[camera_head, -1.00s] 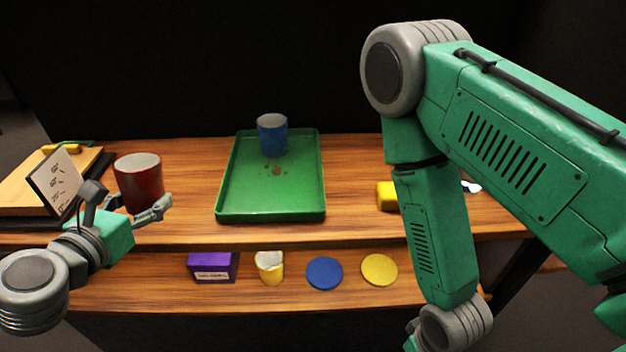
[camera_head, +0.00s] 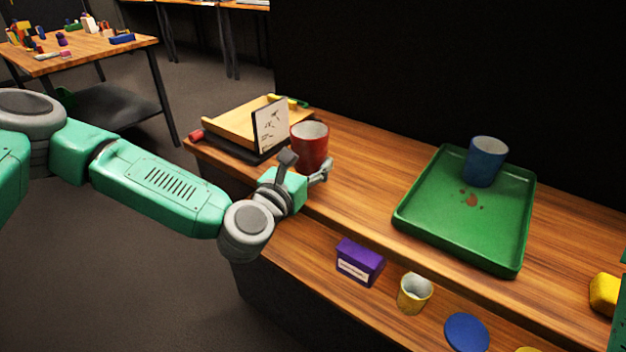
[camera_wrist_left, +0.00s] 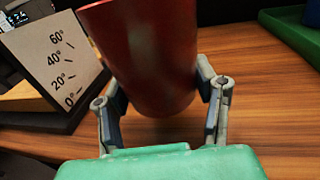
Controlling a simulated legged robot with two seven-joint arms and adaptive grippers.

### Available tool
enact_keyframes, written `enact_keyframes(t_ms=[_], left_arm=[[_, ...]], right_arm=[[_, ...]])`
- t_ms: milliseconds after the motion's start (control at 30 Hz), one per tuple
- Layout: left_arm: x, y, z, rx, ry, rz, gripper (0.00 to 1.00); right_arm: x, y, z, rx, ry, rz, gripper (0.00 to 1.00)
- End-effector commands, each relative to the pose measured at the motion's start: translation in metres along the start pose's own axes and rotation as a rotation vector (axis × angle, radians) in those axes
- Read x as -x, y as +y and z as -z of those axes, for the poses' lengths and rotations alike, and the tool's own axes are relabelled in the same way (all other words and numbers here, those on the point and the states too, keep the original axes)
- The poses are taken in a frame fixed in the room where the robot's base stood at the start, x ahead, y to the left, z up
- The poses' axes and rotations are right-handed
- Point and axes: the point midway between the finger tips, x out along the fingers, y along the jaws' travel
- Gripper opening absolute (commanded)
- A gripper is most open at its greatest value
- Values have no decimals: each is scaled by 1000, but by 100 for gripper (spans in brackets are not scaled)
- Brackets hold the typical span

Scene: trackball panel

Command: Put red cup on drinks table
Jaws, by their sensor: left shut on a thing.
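The red cup (camera_head: 310,148) is upright at the left end of the wooden counter, beside the angle-marked card. My left gripper (camera_head: 307,168) is shut on the red cup, with one finger on each side of it. In the left wrist view the red cup (camera_wrist_left: 150,55) fills the space between the fingers (camera_wrist_left: 160,82), and its top is cut off by the frame. I cannot tell whether its base touches the counter. My right gripper is out of view. No table is labelled as the drinks table.
A green tray (camera_head: 415,212) with a blue cup (camera_head: 485,161) stands on the counter (camera_head: 365,180). A wooden ramp board (camera_head: 235,122) and the card (camera_head: 270,128) stand close left of the red cup. A cluttered table (camera_head: 75,50) stands back left, with open floor before it.

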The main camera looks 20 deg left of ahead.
Motion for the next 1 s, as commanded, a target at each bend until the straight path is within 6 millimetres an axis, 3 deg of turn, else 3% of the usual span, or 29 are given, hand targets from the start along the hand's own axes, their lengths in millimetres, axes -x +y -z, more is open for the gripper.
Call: enact_keyframes(t_ms=[300,500,533,567,867,1000], left_arm=[[-1,0,38,-1,1,0,16],[-1,0,38,-1,1,1,16],[-1,0,38,-1,2,1,64],[-1,0,38,-1,2,1,74],[1,0,38,-1,1,1,74],[14,-1,38,0,3,2,74]], right_arm=[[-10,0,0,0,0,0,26],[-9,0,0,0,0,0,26],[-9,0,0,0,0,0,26],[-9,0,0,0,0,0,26],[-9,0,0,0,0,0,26],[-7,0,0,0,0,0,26]])
